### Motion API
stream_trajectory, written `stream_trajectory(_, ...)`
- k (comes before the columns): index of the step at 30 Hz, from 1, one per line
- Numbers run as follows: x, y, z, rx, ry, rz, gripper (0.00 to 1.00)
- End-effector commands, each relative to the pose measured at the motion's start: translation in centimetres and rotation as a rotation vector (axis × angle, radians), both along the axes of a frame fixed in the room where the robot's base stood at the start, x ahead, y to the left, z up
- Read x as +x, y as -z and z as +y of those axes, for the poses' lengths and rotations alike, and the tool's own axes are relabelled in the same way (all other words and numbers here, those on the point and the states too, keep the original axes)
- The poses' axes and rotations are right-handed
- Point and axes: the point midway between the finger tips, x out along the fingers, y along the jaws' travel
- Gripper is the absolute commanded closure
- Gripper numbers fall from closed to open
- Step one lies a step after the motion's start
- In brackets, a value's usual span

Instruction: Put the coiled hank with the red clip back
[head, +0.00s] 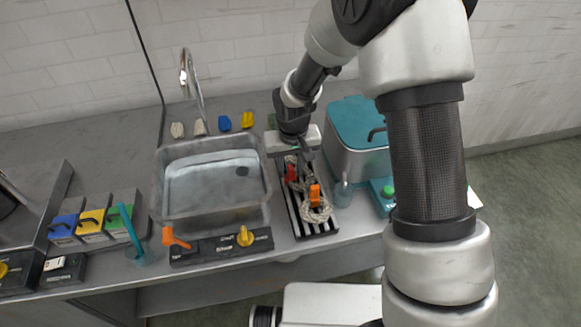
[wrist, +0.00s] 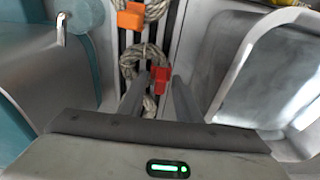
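The coiled hank with the red clip is a grey-white rope-like coil (wrist: 143,60) at the back of a black-and-white slatted rack (head: 299,224). Its red clip (wrist: 161,80) shows between my fingertips in the wrist view, and also in the head view (head: 291,171). My gripper (wrist: 162,78) points down over this hank with its fingers apart. I cannot tell whether a finger touches the clip. The fingers hide part of the coil. A second grey-white hank (head: 319,215) with an orange clip (head: 315,195) lies at the front of the rack.
A metal sink (head: 212,215) stands close left of the rack. Small blocks line the back.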

Motion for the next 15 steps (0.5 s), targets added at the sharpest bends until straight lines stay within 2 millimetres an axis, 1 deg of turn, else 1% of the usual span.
stream_trajectory(8, 0.0, -0.2, 0.0, 0.000, 0.000, 0.000, 0.70)
stream_trajectory(11, 0.0, -0.8, 0.0, 0.000, 0.001, -0.001, 0.70)
stream_trajectory(14, -0.1, -2.2, -0.1, 0.001, 0.000, -0.004, 0.70)
stream_trajectory(15, -0.3, -3.0, -0.1, 0.000, 0.001, -0.004, 0.70)
